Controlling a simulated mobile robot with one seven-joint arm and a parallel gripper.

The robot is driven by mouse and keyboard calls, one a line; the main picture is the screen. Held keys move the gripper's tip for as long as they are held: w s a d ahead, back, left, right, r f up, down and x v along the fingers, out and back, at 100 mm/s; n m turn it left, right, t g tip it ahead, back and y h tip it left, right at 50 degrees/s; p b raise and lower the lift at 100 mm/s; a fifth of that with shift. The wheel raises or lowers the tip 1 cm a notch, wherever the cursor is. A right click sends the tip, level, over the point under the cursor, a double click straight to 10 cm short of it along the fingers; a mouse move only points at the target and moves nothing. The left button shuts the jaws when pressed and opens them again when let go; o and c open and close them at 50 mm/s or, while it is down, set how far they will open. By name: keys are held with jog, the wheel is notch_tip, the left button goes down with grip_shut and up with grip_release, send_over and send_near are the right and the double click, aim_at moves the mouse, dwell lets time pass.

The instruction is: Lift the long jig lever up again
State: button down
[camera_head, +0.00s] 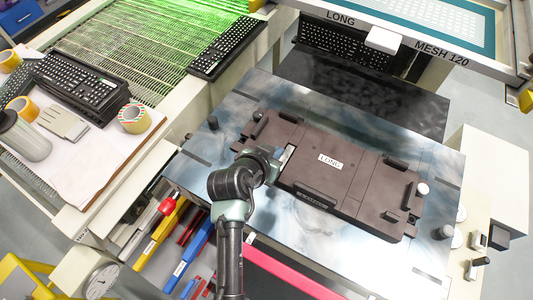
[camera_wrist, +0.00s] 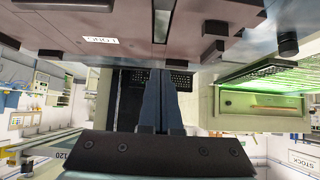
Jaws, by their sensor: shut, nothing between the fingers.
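The dark brown long jig (camera_head: 345,180) with a white "LONG" label lies on the metal plate. It also fills the top of the wrist view (camera_wrist: 70,25), upside down. My gripper (camera_head: 278,153) is over the jig's left part, left of the label. In the wrist view, its fingers (camera_wrist: 161,75) are together with nothing between them. A narrow pale strip (camera_head: 286,158) lies beside the gripper in the head view and shows in the wrist view (camera_wrist: 161,20). I cannot tell whether it is the lever; contact with the fingers is unclear.
A screen frame marked "LONG" and "MESH 120" (camera_head: 395,38) stands behind the plate. A green-lit conveyor (camera_head: 130,45) with a keyboard (camera_head: 228,47) is at upper left. Coloured tools (camera_head: 165,235) lie at lower left. The metal plate (camera_head: 385,270) is bare in front of the jig.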

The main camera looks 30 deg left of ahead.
jog(key=v, duration=0.5)
jog(key=shift+s+r, duration=0.1)
jog(key=shift+r, duration=0.25)
